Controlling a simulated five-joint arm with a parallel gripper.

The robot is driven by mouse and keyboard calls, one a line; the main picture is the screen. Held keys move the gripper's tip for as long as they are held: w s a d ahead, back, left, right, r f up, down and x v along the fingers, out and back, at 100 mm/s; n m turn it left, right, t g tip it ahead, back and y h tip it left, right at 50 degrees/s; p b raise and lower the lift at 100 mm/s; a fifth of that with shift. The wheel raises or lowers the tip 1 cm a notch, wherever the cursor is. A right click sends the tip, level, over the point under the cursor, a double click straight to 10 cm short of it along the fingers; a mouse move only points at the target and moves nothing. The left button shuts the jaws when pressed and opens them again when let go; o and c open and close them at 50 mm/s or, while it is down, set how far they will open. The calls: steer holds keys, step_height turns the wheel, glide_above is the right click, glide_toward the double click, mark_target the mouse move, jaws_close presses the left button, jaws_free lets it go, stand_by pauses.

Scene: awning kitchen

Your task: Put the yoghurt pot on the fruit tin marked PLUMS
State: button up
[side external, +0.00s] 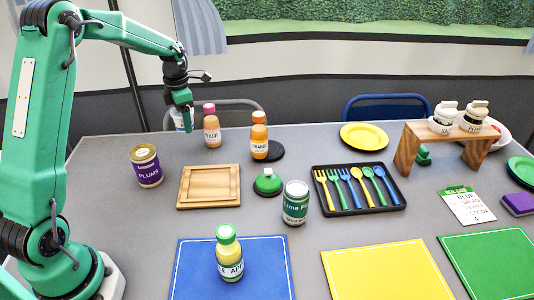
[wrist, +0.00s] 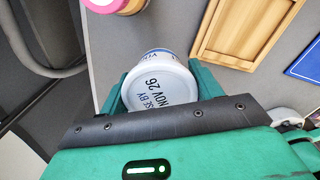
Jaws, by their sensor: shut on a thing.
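The yoghurt pot (wrist: 160,88) is white, with a lid printed "NOV 26", and sits between the green jaws of my gripper (wrist: 158,80), which is shut on it. In the side external view the pot (side external: 178,119) is partly hidden behind my gripper (side external: 184,116), held up near the table's far edge. The fruit tin marked PLUMS (side external: 146,168) is purple with a gold-coloured top and stands upright on the table at the left. My gripper is behind and to the right of this tin, apart from it. I cannot make out the tin in the wrist view.
A peach bottle (side external: 212,130) and an orange bottle (side external: 259,138) stand right of my gripper. A wooden tray (side external: 209,203) lies right of the tin. The tabletop around the PLUMS tin is clear.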

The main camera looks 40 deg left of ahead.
steer(key=s+d+r+n, duration=0.2)
steer(key=s+d+r, duration=0.9)
steer(key=s, duration=0.3)
steer(key=shift+s+d, duration=0.15)
steer(key=shift+s, duration=0.1)
glide_above(142, 151)
step_height(142, 151, down, 7)
steer(key=shift+f, duration=2)
steer(key=shift+f, duration=0.15)
steer(key=o, duration=1.1)
steer(key=shift+c, duration=0.2)
